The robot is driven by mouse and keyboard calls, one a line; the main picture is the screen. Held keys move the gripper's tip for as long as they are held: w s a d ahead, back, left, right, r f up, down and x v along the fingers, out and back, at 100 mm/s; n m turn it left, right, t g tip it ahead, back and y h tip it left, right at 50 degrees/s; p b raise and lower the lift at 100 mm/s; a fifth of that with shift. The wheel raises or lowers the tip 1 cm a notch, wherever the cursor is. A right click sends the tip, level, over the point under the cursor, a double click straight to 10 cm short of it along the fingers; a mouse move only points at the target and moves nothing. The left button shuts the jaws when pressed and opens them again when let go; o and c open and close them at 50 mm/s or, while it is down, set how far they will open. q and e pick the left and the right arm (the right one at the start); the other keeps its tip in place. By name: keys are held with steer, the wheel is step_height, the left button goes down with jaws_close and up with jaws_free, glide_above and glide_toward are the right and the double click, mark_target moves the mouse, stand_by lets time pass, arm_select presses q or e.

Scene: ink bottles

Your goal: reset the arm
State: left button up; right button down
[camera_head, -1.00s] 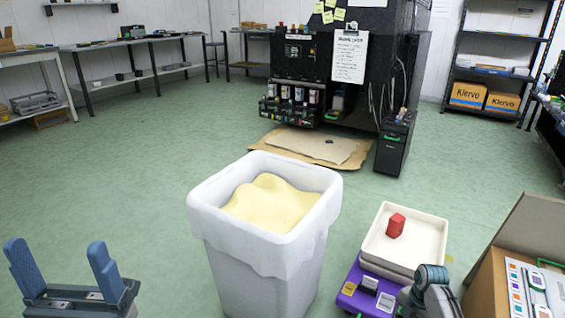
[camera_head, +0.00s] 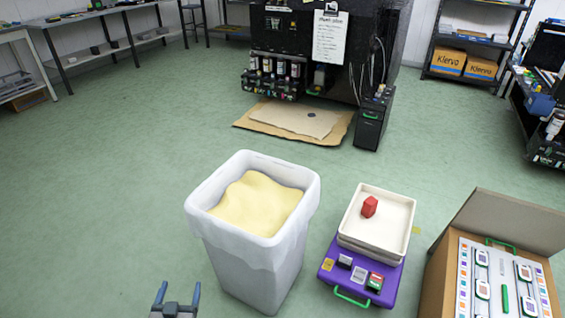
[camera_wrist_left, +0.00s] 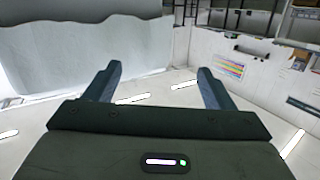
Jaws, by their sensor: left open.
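My left gripper (camera_head: 177,296) shows at the bottom edge of the head view, left of the white bin. It is open, with nothing between its fingers. In the left wrist view its two blue-grey fingers (camera_wrist_left: 158,88) stand apart, with the pale bin side (camera_wrist_left: 80,60) beyond them at the left. My right gripper is not in the head view.
A white bin (camera_head: 250,262) with yellow filling (camera_head: 255,203) stands in front. To its right, a purple case (camera_head: 328,268) bears a cream tray (camera_head: 395,215) with a red piece (camera_head: 369,206). An open cardboard box (camera_head: 438,285) stands further right. Green floor (camera_head: 90,200) is clear at the left.

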arm_select(q)
steer(key=s+a+f+g+p, duration=0.1)
steer(key=s+f+g+p, duration=0.4)
steer(key=s+f, duration=0.3)
steer(key=s+a+f+g+p, duration=0.1)
steer(key=s+f+g+p, duration=0.2)
steer(key=s, duration=0.6)
steer(key=s+a+f+g+p, duration=0.1)
steer(key=s+f+g+p, duration=0.2)
steer(key=s, duration=0.7)
steer(key=s+a+f+g+p, duration=0.2)
steer(key=s+f, duration=0.4)
steer(key=s, duration=0.4)
steer(key=shift+f+g+y+p, duration=0.15)
steer(key=shift+g+y+p, duration=0.25)
steer(key=shift+g+p, duration=0.6)
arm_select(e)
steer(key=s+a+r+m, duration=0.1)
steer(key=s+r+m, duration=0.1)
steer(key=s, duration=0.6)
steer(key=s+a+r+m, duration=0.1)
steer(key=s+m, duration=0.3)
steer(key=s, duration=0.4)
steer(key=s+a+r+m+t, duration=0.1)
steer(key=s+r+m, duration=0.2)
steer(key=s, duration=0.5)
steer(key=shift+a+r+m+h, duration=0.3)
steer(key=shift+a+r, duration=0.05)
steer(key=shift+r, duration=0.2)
